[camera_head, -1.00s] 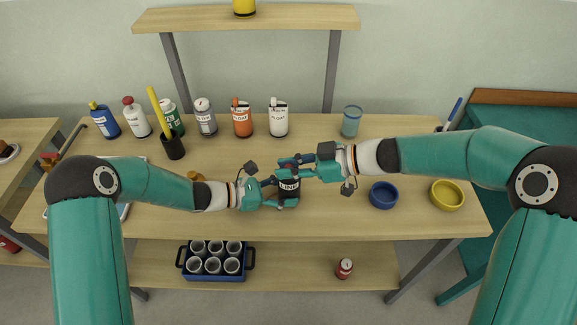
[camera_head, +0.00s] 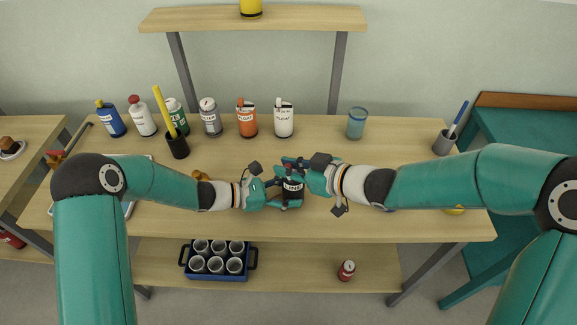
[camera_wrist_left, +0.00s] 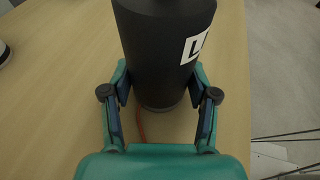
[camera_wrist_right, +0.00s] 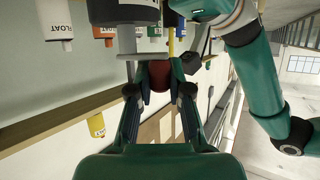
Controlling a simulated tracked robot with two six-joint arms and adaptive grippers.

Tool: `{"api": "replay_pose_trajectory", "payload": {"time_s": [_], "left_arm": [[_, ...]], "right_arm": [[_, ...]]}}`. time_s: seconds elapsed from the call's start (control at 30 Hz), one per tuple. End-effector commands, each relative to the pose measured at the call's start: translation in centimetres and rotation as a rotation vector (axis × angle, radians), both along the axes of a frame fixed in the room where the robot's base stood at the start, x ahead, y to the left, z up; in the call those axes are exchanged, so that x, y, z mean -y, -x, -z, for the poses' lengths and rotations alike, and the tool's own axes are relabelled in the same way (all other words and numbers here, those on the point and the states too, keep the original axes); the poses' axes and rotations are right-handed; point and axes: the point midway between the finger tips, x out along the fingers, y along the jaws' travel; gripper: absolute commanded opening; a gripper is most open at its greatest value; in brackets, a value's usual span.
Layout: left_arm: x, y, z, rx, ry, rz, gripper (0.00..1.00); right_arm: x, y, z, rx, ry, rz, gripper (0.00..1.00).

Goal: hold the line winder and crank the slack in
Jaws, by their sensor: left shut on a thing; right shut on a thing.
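The line winder (camera_head: 292,187) is a dark cylinder with a white label, upright over the middle of the table. My left gripper (camera_head: 277,194) is shut around its body from the left. In the left wrist view the winder's dark body (camera_wrist_left: 160,40) stands between the two fingers (camera_wrist_left: 160,95). My right gripper (camera_head: 303,174) is at the winder's top, coming from the right. In the right wrist view its fingers (camera_wrist_right: 160,80) are shut on the dark red crank knob (camera_wrist_right: 160,76), beside the grey crank post (camera_wrist_right: 127,45).
Several bottles stand along the back, including an orange one (camera_head: 247,120) and a white one (camera_head: 284,119). A blue glass (camera_head: 357,124) stands right of them. A yellow bowl (camera_head: 454,210) is mostly hidden by my right arm. A blue crate of cups (camera_head: 218,276) is on the lower shelf.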

Motion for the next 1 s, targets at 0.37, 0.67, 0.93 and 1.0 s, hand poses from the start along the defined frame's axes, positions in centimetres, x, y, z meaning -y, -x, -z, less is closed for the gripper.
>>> {"api": "replay_pose_trajectory", "payload": {"time_s": [0.37,0.67,0.93,1.0], "left_arm": [[-0.1,0.0,0.1,0.0,-0.003,-0.002,0.4],[-0.1,0.0,0.1,-0.001,-0.002,-0.002,0.4],[-0.1,-0.1,0.1,-0.001,-0.002,-0.003,0.4],[-0.1,-0.1,0.1,0.0,-0.002,-0.003,0.4]], "right_arm": [[0.0,0.0,-0.1,0.002,-0.001,-0.002,0.45],[0.1,0.0,-0.1,0.001,-0.001,-0.001,0.45],[2.3,1.4,-1.2,0.003,-0.001,0.002,0.45],[3.4,2.0,-1.7,0.004,-0.001,0.003,0.45]]}}
